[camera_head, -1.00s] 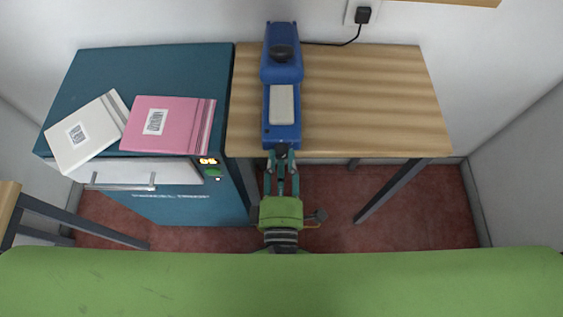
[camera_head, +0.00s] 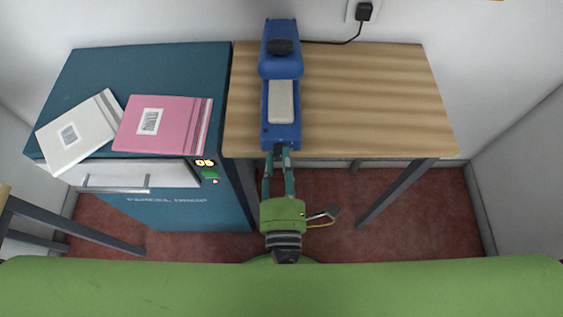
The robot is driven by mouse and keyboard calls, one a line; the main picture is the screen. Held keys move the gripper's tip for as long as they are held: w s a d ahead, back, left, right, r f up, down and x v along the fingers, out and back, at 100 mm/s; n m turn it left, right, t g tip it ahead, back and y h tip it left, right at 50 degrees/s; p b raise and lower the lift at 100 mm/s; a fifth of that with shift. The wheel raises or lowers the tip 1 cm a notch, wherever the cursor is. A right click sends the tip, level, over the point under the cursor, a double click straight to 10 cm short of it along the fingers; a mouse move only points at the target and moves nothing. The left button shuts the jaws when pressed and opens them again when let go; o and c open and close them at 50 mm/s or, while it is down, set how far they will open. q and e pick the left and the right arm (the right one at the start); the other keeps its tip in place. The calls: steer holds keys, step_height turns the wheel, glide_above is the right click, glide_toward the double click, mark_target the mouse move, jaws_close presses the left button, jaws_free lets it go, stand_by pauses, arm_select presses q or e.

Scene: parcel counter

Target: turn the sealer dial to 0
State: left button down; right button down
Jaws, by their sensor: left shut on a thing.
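My left gripper (camera_head: 278,153) reaches up from the bottom middle to the sealer's front end, at the table's front edge. Its fingers are shut on a small dark part there, apparently the sealer dial, which they mostly hide. I cannot read any dial mark or setting. My right gripper is not in view.
A teal parcel-drop cabinet (camera_head: 185,75) stands left of the table, with a white parcel (camera_head: 70,133) and a pink parcel (camera_head: 165,125) on top. Its small display (camera_head: 204,162) is lit. The table (camera_head: 370,100) is clear right of the sealer. A black plug (camera_head: 363,12) is on the wall.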

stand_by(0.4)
arm_select(q)
steer(key=c, duration=1)
jaws_free()
steer(key=shift+a, duration=0.1)
steer(key=shift+o, duration=0.2)
steer(key=shift+s, duration=0.1)
steer(key=shift+s+f, duration=0.1)
steer(key=shift+s, duration=0.25)
steer(key=s, duration=0.6)
steer(key=shift+s, duration=0.3)
steer(key=shift+f, duration=0.1)
